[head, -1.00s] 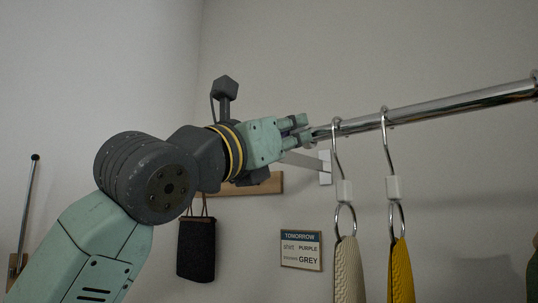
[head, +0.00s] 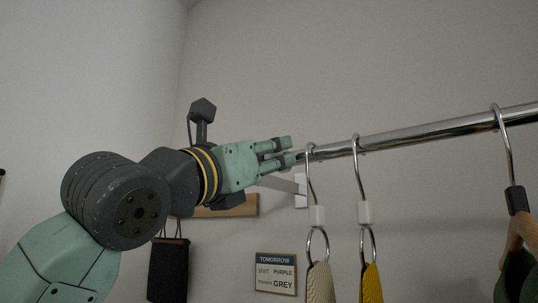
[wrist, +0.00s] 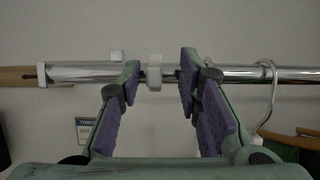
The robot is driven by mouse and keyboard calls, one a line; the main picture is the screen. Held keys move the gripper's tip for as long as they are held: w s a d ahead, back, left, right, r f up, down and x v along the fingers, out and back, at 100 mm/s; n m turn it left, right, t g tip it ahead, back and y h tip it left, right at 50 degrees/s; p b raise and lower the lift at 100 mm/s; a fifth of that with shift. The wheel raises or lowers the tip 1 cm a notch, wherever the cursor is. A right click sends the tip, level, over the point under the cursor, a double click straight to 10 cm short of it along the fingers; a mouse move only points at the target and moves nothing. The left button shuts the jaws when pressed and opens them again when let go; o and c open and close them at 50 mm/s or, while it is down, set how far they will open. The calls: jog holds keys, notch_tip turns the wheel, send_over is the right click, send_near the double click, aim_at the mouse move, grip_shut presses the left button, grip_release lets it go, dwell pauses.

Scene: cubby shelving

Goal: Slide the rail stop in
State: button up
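A chrome rail (head: 430,130) runs from my gripper up to the right. It crosses the wrist view (wrist: 85,72) with its free end at the left. A white collar (wrist: 154,72), which looks like the rail stop, sits around the rail near the middle of the wrist view. My gripper (head: 291,150) is at the rail's left end in the head view, where its fingers hide the collar. In the wrist view my gripper's (wrist: 159,77) two purple-padded fingers stand apart, one on each side of the collar, with a gap on both sides.
Two hooks with white clips hold a cream item (head: 320,283) and a yellow item (head: 371,285), close right of my gripper. A wooden hanger (head: 516,232) hangs further right. A sign (head: 276,273), a dark bag (head: 168,268) and a wooden board (head: 230,205) are on the wall.

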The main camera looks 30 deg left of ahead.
jog(key=d+v, duration=0.1)
jog(key=v, duration=1.1)
jog(key=shift+a, duration=0.4)
jog(key=shift+r, duration=0.1)
